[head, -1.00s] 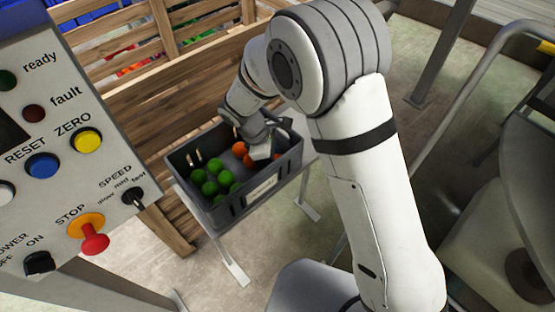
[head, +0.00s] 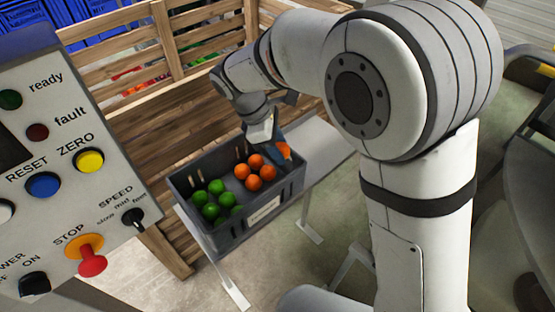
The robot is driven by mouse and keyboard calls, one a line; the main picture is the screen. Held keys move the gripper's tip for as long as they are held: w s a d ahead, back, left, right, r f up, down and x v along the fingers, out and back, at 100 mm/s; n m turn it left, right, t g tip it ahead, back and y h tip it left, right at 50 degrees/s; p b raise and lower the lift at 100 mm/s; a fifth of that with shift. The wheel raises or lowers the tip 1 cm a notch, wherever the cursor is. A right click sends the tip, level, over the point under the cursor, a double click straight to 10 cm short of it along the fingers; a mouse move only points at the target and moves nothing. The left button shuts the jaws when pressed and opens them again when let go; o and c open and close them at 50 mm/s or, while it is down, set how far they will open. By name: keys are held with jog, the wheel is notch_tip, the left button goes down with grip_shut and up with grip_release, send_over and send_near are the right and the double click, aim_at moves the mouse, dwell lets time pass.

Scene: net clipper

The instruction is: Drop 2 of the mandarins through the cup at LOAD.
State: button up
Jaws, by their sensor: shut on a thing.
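Several orange mandarins (head: 254,182) lie in the right half of a grey crate (head: 219,241), which stands on a light metal stand. My gripper (head: 279,150) is above the crate's back right part, shut on a mandarin (head: 287,150) that shows between its bluish fingers, above and to the right of the other mandarins. No cup and no LOAD label is visible in the head view.
Several green fruits (head: 209,211) fill the crate's left half. A control panel (head: 62,160) with buttons and knobs stands at the left. A slatted wooden bin (head: 120,107) is behind the crate. Bare floor shows below the stand.

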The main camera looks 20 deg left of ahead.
aim_at(286, 147)
jog(key=shift+r, duration=2.1)
